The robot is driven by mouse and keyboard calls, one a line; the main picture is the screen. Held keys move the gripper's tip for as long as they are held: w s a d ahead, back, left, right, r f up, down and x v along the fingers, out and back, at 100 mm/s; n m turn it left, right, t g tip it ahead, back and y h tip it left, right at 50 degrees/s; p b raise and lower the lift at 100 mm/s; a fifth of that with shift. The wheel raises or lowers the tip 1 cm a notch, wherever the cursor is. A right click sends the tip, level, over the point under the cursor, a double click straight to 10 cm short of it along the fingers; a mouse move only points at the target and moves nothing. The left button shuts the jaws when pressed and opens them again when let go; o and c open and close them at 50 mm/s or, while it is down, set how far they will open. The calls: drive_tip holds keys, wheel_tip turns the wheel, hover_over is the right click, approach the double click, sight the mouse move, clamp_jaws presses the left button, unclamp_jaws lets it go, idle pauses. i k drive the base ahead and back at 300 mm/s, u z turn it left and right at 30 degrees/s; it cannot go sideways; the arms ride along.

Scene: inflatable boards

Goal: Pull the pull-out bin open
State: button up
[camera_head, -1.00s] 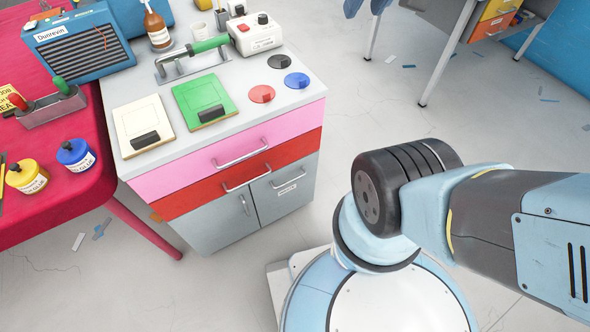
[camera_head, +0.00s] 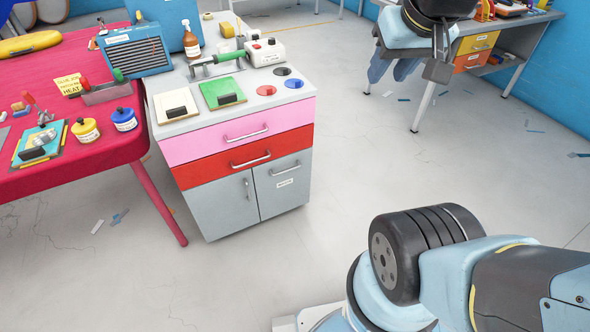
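The grey cabinet (camera_head: 222,212) has a pink drawer (camera_head: 205,148) and a red drawer (camera_head: 215,169) above two grey fronts. The right grey front (camera_head: 283,197) has a horizontal bar handle (camera_head: 285,169) and a small white label, and looks like the pull-out bin. It is closed, flush with the left grey door (camera_head: 221,203), which has an upright handle. My gripper (camera_head: 438,70) shows small at the top right, in the air, well apart from the cabinet. Its fingers are too unclear to tell open from shut.
A red table (camera_head: 150,190) stands left of the cabinet. Another bench with yellow and orange drawers (camera_head: 477,43) is at the back right. The grey floor (camera_head: 360,160) before and right of the cabinet is mostly clear, with small scraps.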

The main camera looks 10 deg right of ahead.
sight(282, 184)
drive_tip(key=z, duration=0.05)
drive_tip(key=k, duration=0.85)
drive_tip(key=u, duration=0.55)
drive_tip(key=i, duration=1.5)
